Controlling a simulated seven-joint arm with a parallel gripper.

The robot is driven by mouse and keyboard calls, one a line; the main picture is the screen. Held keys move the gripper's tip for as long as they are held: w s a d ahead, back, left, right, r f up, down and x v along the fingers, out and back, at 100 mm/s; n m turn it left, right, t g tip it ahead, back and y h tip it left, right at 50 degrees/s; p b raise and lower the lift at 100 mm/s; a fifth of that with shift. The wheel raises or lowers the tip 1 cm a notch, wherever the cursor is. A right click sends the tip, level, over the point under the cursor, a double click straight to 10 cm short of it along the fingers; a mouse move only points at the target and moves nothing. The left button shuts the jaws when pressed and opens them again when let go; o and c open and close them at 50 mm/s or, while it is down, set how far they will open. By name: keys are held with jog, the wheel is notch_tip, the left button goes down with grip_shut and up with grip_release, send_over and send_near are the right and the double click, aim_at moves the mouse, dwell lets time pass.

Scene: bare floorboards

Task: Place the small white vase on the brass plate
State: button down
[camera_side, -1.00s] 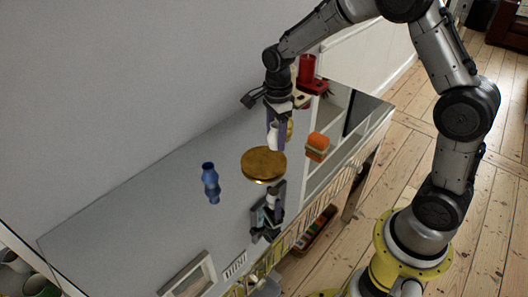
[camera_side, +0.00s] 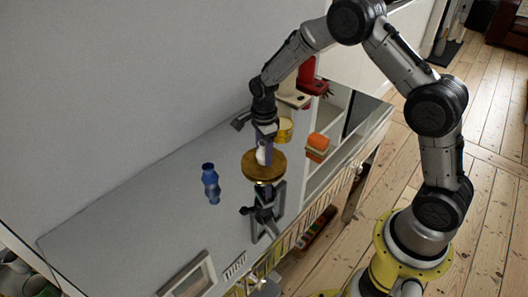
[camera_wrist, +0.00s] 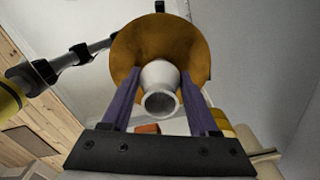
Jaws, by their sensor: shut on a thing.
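The small white vase (camera_side: 261,156) is between the fingers of my gripper (camera_side: 265,150), which is shut on it. In the wrist view the vase (camera_wrist: 160,85) shows its open mouth toward the camera, with the purple fingers (camera_wrist: 155,100) on both sides. The round brass plate (camera_side: 270,171) lies on the glossy cabinet top, directly below the vase. In the wrist view the plate (camera_wrist: 135,42) fills the area behind the vase. I cannot tell whether the vase's base touches the plate.
A blue vase (camera_side: 210,181) stands left of the plate. An orange block-like item (camera_side: 317,146) is to the right. A yellow tin (camera_side: 284,130) and a red appliance (camera_side: 308,78) are behind. A picture frame (camera_side: 190,277) is at the front left. The top's left part is clear.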

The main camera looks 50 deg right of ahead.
aim_at(264, 143)
jog(key=shift+f, duration=0.1)
jog(key=shift+c, duration=0.7)
grip_release()
notch_tip(264, 143, up, 11)
jog(key=shift+r, duration=0.15)
jog(key=shift+s+r, duration=0.15)
jog(key=shift+r, duration=0.6)
jog(key=s+a+r+n+t, duration=0.1)
jog(key=s+r+n+t, duration=0.1)
jog(key=s+r+n, duration=0.7)
jog(key=s+a+r+n+t, duration=0.15)
jog(key=s+r+n, duration=0.35)
jog(key=s, duration=0.6)
jog(key=s+f+n+t, duration=0.2)
jog(key=s+n, duration=0.6)
jog(key=shift+s+d+f, duration=0.15)
jog(key=shift+d+f, duration=0.1)
jog(key=shift+f, duration=0.05)
